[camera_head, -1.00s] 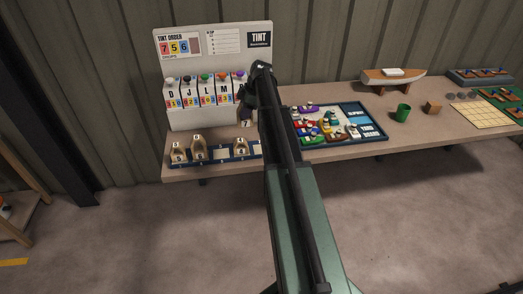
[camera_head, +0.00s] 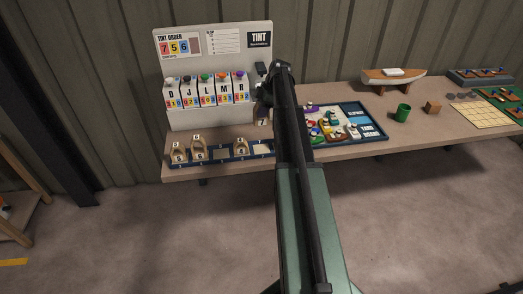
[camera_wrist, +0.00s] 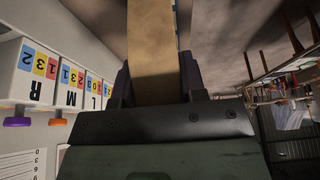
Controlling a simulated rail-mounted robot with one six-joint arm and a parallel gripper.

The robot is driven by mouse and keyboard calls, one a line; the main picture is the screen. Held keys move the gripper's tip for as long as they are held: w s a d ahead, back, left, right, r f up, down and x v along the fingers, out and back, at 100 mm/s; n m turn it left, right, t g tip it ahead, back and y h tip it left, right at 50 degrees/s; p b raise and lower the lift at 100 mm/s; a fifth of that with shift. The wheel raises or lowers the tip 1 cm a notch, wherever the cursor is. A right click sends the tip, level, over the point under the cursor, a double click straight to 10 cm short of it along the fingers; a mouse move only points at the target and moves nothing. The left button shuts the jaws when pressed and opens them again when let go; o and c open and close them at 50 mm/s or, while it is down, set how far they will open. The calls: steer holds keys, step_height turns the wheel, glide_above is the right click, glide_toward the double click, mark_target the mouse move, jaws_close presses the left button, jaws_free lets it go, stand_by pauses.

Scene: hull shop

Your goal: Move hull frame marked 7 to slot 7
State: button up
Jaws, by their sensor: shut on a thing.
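My gripper (camera_head: 263,110) is shut on a tan wooden piece (camera_wrist: 152,45), seen between the jaws in the wrist view. In the head view a small tag reading 7 (camera_head: 262,123) shows just below the gripper, so the held piece appears to be hull frame 7. My arm hides part of it. The blue slot rack (camera_head: 208,161) lies along the front left of the bench. Slot numbers are too small to read.
A tint dispenser (camera_head: 205,92) with lettered boxes and a tall back panel stands behind the rack. A tray of colored boats (camera_head: 376,136) lies right of my arm. A green cup (camera_head: 403,112), wooden cube (camera_head: 432,107) and model hull (camera_head: 392,78) stand further right.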

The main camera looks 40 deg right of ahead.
step_height(320, 180, down, 12)
steer(key=b, duration=1.1)
steer(key=shift+r+b, duration=0.15)
steer(key=shift+b, duration=0.2)
steer(key=shift+f+b, duration=1.3)
steer(key=o, duration=1.1)
steer(key=shift+c, duration=0.2)
steer(key=shift+r, duration=0.1)
